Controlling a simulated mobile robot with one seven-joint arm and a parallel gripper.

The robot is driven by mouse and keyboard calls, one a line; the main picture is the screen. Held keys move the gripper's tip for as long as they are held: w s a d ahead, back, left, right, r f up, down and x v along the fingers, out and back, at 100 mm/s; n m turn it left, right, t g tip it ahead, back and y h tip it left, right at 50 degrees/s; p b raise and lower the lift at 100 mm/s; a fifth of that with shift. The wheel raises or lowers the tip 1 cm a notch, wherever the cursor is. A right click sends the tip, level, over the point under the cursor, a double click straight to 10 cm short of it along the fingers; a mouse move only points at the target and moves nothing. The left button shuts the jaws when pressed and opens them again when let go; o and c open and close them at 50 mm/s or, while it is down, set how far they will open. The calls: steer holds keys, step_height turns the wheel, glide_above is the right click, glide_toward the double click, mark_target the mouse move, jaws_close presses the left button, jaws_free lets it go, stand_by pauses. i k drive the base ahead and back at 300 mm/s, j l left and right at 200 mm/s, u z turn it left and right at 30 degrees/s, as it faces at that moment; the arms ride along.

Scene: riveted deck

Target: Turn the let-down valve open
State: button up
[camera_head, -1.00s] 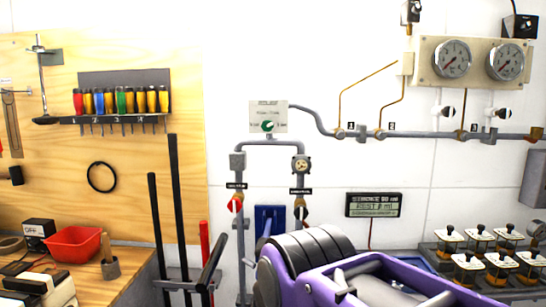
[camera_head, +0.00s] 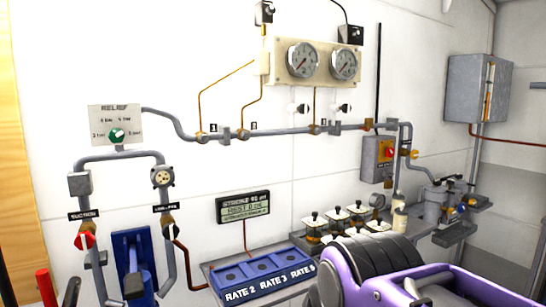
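No label in view reads clearly as let-down, so I cannot tell for certain which valve it is. A red-and-white knob valve (camera_head: 85,237) sits under a label that looks like SUCTION on the left pipe leg. A second valve with a dark handle (camera_head: 168,228) sits under a small blurred label (camera_head: 164,209) on the right leg. A green relief knob (camera_head: 116,135) is on a white plate (camera_head: 104,113) above. A brass fitting with an orange part (camera_head: 410,153) is on the pipe farther right. My gripper is not in view.
A blue rate tray (camera_head: 262,283) stands below a display (camera_head: 243,206). Two gauges (camera_head: 303,60) hang above the pipe. A grey box with a red knob (camera_head: 380,157), a pump (camera_head: 440,200) and a cabinet (camera_head: 477,87) are right. My purple arm (camera_head: 385,290) covers the lower right.

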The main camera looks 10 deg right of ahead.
mark_target(414, 155)
steer(key=z, duration=1.25)
steer(key=i+l+z, duration=0.3)
steer(key=i, duration=0.25)
steer(key=i+l+z, duration=0.35)
steer(key=i, duration=0.2)
steer(key=i+z, duration=0.3)
steer(key=i, duration=0.3)
steer(key=i+u, duration=0.35)
steer(key=i+l+u, duration=0.3)
steer(key=i, duration=0.25)
steer(key=i+l+u, duration=0.15)
steer(key=u, duration=0.35)
steer(key=i+l+u, duration=0.25)
steer(key=u, duration=0.25)
steer(key=i+l+u, duration=0.2)
steer(key=u, duration=0.25)
steer(key=i+l+u, duration=0.1)
steer(key=l+u, duration=0.4)
